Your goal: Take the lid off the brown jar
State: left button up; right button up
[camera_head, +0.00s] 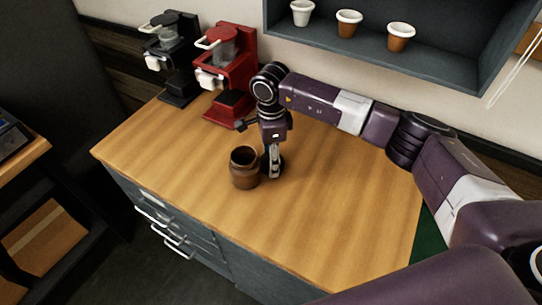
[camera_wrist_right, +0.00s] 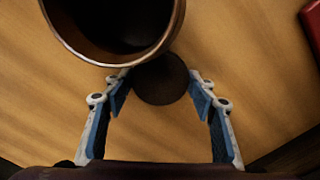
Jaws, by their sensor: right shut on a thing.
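The brown jar (camera_head: 244,178) stands upright on the wooden counter with its mouth open and dark inside. Its rim (camera_wrist_right: 163,48) fills the top left of the right wrist view. The lid (camera_wrist_right: 160,80), a dark round disc, is off the jar and beside it, between my right fingertips. My right gripper (camera_head: 272,172) points down just right of the jar and is shut on the lid. The wrist view shows the gripper (camera_wrist_right: 160,95) with its blue-padded fingers either side of the lid. I cannot tell whether the lid touches the counter. My left gripper is not in view.
A red coffee brewer (camera_head: 240,68) and a black one (camera_head: 177,55) stand behind at the counter's left. A wall shelf (camera_head: 335,42) holds several cups. The counter (camera_head: 335,215) is clear to the right and in front of the jar.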

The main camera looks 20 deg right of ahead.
jog(key=shift+f+b, duration=0.2)
jog(key=shift+b, duration=0.1)
jog(key=o, duration=1.3)
jog(key=shift+r, duration=0.1)
jog(key=shift+c, duration=0.2)
jog(key=shift+r, duration=0.1)
jog(key=shift+r+p, duration=0.2)
jog(key=shift+p, duration=0.1)
notch_tip(320, 180, up, 12)
jog(key=b, duration=0.3)
jog(key=shift+f, duration=0.15)
